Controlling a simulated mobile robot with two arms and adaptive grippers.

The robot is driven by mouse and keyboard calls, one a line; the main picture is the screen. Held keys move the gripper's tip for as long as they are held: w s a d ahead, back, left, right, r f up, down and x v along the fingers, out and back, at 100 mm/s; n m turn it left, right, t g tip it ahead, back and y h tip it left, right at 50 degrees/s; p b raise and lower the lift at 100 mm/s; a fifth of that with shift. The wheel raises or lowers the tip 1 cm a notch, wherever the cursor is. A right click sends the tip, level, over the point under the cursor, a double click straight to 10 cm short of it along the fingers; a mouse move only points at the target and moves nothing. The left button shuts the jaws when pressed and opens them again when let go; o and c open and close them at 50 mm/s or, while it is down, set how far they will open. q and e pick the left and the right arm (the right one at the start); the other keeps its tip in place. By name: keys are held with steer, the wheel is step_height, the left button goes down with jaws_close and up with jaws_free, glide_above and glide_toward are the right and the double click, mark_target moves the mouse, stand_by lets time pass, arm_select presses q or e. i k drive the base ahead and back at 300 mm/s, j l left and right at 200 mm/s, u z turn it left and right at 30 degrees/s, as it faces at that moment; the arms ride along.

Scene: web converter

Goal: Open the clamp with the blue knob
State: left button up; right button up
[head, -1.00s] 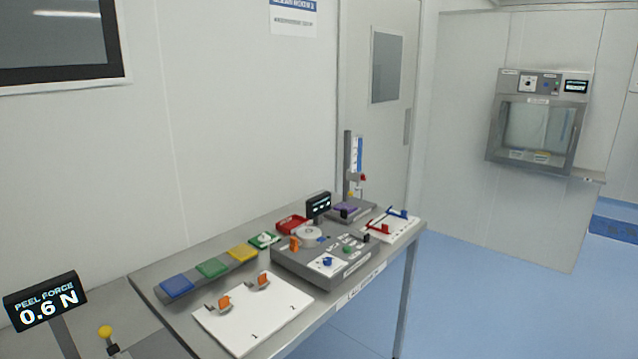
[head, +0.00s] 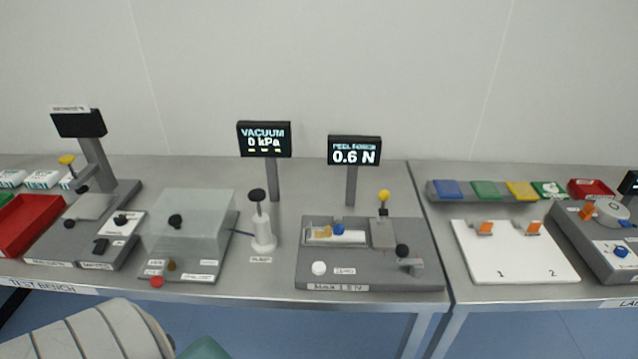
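A grey peel tester (head: 415,274) stands on the bench, with a display (head: 354,151) reading 0.6 N behind it. A small blue knob (head: 338,229) sits on the clear-and-white clamp part (head: 312,236) at its left, beside a small tan piece (head: 324,232). Whether this clamp is open or shut is too small to tell. A yellow knob (head: 384,196) stands on a post, and a black knob (head: 402,250) is at the right. Another blue knob (head: 620,251) is on the grey device at the far right.
Left of the tester stand a white hand pump (head: 262,232), a clear vacuum box (head: 190,222) and a vacuum display (head: 264,139). A white board (head: 510,265) with orange clips lies on the right bench. A narrow gap separates the benches.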

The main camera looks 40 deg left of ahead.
mark_target(338, 229)
steer(key=u, duration=1.1)
